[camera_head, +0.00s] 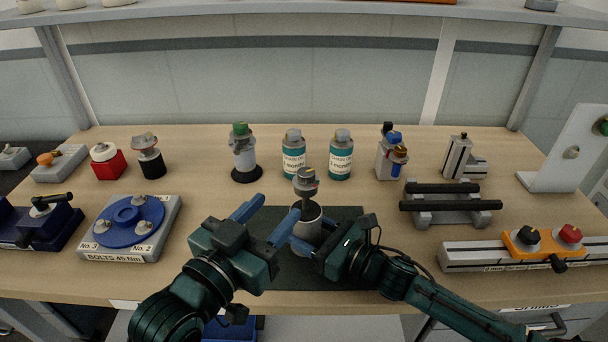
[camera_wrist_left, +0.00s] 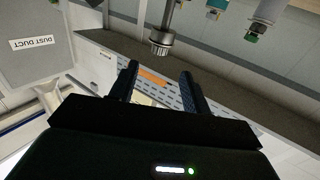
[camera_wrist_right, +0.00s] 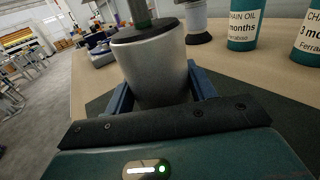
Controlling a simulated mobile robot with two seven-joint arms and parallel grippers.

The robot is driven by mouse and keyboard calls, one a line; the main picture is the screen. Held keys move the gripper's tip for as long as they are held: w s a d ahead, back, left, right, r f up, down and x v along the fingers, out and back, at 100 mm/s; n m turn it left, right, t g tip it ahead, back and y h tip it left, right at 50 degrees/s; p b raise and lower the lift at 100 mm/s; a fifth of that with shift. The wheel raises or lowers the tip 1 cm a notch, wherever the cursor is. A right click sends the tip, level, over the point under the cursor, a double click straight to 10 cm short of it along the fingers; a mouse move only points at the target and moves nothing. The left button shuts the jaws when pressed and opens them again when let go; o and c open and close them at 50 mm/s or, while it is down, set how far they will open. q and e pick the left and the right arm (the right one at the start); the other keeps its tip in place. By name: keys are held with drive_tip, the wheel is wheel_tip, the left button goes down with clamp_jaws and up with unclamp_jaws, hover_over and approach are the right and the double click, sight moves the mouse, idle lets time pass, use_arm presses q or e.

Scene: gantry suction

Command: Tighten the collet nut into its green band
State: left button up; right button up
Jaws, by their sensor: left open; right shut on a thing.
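A grey metal cup-shaped holder (camera_head: 308,224) stands on the dark green mat in the middle of the bench. A shaft rises from it with the silver collet nut (camera_head: 306,182) at its top. My right gripper (camera_head: 304,236) is shut on the holder; in the right wrist view its blue fingers flank the grey body (camera_wrist_right: 152,68). A dark greenish patch shows low on the shaft there; I cannot tell if it is the green band. My left gripper (camera_head: 264,216) is open and empty, left of and apart from the nut. The knurled nut (camera_wrist_left: 162,44) shows beyond its fingers.
Two teal chain oil bottles (camera_head: 293,154) and a green-topped holder (camera_head: 242,154) stand behind. A blue bolt disc fixture (camera_head: 130,222) is at left. A grey stand with dark bars (camera_head: 452,204) and a rail with knobs (camera_head: 480,256) are at right.

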sight(299, 178)
use_arm(q)
drive_tip(key=x, duration=1.1)
drive_tip(key=c, duration=1)
drive_tip(key=shift+m+g+h, duration=1)
drive_tip(key=shift+m+h, duration=0.2)
drive_tip(key=shift+h, duration=0.2)
drive_tip(key=shift+r+m+g+h, duration=0.1)
drive_tip(key=shift+m+g+h, duration=1.2)
drive_tip(key=shift+g+h, duration=0.25)
drive_tip(key=o, duration=1)
drive_tip(key=v, duration=1.2)
